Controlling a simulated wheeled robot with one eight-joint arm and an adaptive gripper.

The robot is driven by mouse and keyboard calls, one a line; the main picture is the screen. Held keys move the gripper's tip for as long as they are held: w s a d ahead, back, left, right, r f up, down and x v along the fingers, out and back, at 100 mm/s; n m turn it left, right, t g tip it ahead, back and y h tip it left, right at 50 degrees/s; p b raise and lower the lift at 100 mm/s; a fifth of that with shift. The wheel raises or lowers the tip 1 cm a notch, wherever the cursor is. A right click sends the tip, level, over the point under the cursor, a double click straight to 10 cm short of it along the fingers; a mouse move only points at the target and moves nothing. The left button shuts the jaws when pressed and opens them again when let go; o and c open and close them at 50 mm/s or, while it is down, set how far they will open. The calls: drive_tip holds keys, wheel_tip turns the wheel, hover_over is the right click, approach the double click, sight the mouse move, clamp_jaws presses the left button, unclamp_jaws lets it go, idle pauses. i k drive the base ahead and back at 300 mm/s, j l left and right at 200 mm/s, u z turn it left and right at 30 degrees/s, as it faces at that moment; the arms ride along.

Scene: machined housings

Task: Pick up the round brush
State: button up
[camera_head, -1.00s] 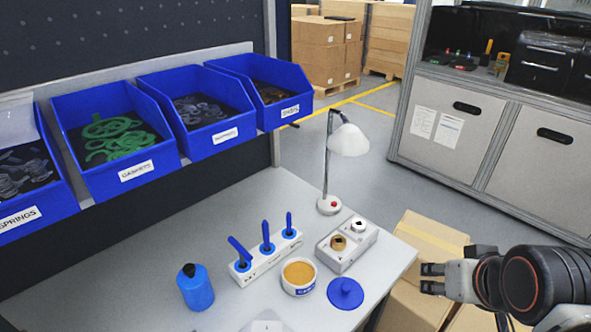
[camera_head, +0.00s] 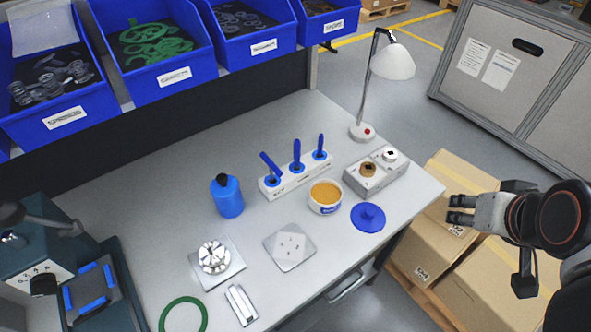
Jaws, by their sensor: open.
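Several blue-handled tools stand in a white labelled holder (camera_head: 306,178) on the grey workbench (camera_head: 130,200). The left handle (camera_head: 269,166) leans to the left; the middle handle (camera_head: 296,154) and right handle (camera_head: 320,145) stand nearly upright. Their lower ends are hidden in the holder, so I cannot tell which, if any, is the round brush. My gripper (camera_head: 462,209) is at the right, beyond the bench's right edge and above cardboard boxes. It is open, empty and well apart from the holder.
A tub of tan paste (camera_head: 326,196), its blue lid (camera_head: 368,217), a blue bottle (camera_head: 227,196), a grey block with fittings (camera_head: 375,175) and a lamp (camera_head: 392,62) surround the holder. Metal parts (camera_head: 217,258) and a green ring (camera_head: 183,317) lie in front. Blue bins (camera_head: 165,75) hang behind.

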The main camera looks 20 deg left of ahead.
sight(297, 144)
drive_tip(key=i, duration=0.25)
drive_tip(key=u, duration=0.35)
drive_tip(key=i+u, duration=0.15)
drive_tip(key=u, duration=0.25)
drive_tip(key=l+u, duration=0.15)
drive_tip(key=u, duration=1.3)
